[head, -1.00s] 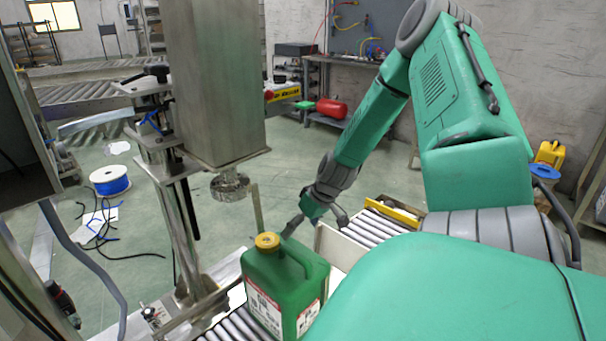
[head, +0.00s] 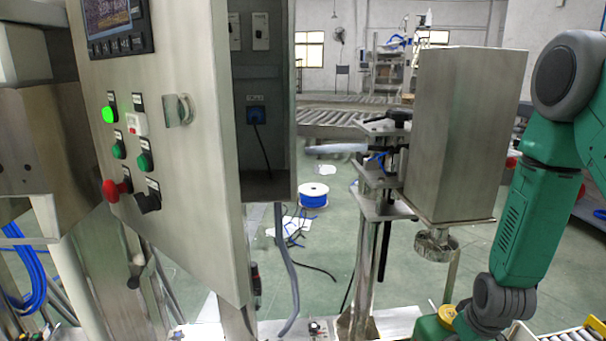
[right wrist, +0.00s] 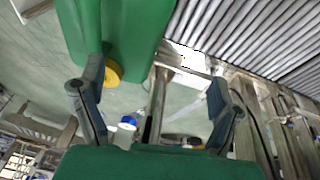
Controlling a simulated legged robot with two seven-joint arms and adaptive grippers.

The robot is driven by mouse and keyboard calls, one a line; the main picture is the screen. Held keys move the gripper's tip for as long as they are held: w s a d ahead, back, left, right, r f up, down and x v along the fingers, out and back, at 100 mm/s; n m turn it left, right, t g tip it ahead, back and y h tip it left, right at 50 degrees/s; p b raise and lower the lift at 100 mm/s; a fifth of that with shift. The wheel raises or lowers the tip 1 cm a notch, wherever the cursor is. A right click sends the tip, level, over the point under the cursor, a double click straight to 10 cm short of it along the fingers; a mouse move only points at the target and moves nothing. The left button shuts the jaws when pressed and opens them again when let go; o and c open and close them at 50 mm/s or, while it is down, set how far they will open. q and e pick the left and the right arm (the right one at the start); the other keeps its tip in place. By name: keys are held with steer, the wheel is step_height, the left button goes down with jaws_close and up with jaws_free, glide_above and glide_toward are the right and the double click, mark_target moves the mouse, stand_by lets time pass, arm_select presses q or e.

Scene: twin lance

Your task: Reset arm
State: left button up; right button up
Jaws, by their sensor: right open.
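My right arm comes down the right side of the head view, and its lower end overlaps the green jerrycan (head: 430,328); its fingers are hidden or cut off there. In the right wrist view my right gripper (right wrist: 158,76) is open, with its two fingers spread and nothing between them. The green jerrycan (right wrist: 125,25) with its yellow cap (right wrist: 113,73) shows beside the left finger, very close; I cannot tell whether they touch. My left gripper is in neither view.
A steel control cabinet (head: 185,225) with an open door and buttons fills the left. A steel column housing with a capping head (head: 436,246) hangs left of my right arm. A roller conveyor (right wrist: 240,35) shows in the wrist view. A blue cable spool (head: 313,196) lies on the floor.

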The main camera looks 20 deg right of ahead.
steer(key=s+a+f+n+g, duration=0.1)
steer(key=s+a+f, duration=0.4)
steer(key=s+a, duration=0.3)
steer(key=s+a+f+n+g+y, duration=0.1)
steer(key=s+a+f, duration=0.4)
steer(key=a, duration=0.8)
steer(key=s, duration=0.3)
steer(key=shift+n+g+y, duration=0.3)
